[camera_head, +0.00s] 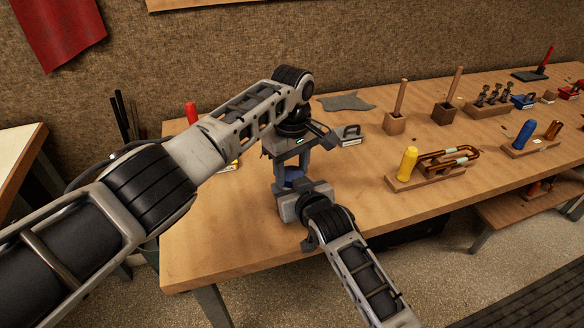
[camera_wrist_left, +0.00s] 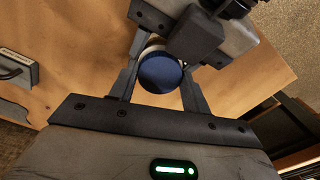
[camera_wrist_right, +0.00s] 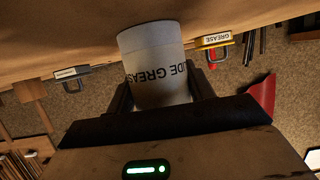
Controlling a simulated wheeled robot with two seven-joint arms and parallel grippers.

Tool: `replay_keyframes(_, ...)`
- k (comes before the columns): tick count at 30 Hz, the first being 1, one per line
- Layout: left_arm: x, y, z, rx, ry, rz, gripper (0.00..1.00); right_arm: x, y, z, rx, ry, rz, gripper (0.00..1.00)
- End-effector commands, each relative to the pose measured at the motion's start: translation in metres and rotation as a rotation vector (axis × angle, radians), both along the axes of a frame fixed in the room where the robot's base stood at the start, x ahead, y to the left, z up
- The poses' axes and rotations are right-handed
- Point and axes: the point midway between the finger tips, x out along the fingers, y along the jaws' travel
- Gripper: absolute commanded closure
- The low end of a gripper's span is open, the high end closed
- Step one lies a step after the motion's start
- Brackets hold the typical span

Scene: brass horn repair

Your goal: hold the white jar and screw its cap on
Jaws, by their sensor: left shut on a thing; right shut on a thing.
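The blue cap (camera_wrist_left: 160,73) sits between the fingers of my left gripper (camera_wrist_left: 158,82), which points down and is shut on it. A pale rim shows behind the cap's edge. The white jar (camera_wrist_right: 157,65), lettered in black with "DE GREAS" readable, is between the fingers of my right gripper (camera_wrist_right: 162,92), which is shut on it from the side. In the head view my left gripper (camera_head: 292,168) is above my right gripper (camera_head: 300,196), with blue between them. The jar is mostly hidden there, and I cannot tell how far the cap is seated.
A grey padlock-shaped block (camera_head: 350,135) stands close behind the grippers on the wooden bench (camera_head: 240,235). A rack with a yellow handle (camera_head: 407,163) and a bent brass tube is to the right. The bench's front left is clear.

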Motion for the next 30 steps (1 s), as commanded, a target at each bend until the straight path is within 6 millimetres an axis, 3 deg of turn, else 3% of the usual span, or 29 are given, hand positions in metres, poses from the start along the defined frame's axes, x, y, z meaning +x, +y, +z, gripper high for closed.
replay_keyframes(6, -0.0005, -0.0004, -0.0006, -0.002, 0.002, -0.540, 0.80, -0.0002, -0.0002, -0.0009, 0.000, 0.002, 0.000, 1.00)
replay_keyframes(12, -0.0003, -0.0003, -0.0005, 0.000, 0.001, -0.888, 0.80, -0.0002, -0.0002, -0.0009, -0.001, 0.002, 0.000, 1.00)
replay_keyframes(24, -0.0002, -0.0001, -0.0005, 0.000, 0.001, -0.975, 0.80, -0.0002, -0.0003, -0.0010, -0.001, 0.002, 0.000, 1.00)
replay_keyframes(25, -0.0002, -0.0001, -0.0005, 0.000, 0.001, -0.975, 0.47, -0.0002, -0.0003, -0.0010, -0.001, 0.002, 0.000, 1.00)
replay_keyframes(26, -0.0002, -0.0001, -0.0005, 0.000, 0.001, -0.975, 0.39, -0.0002, -0.0003, -0.0010, -0.001, 0.002, 0.000, 1.00)
replay_keyframes(27, -0.0002, -0.0001, -0.0005, 0.000, 0.001, -0.975, 0.31, -0.0002, -0.0003, -0.0010, -0.001, 0.002, 0.000, 1.00)
replay_keyframes(30, -0.0001, -0.0002, -0.0006, 0.000, 0.001, -0.974, 0.31, -0.0002, -0.0002, -0.0010, -0.001, 0.002, 0.000, 1.00)
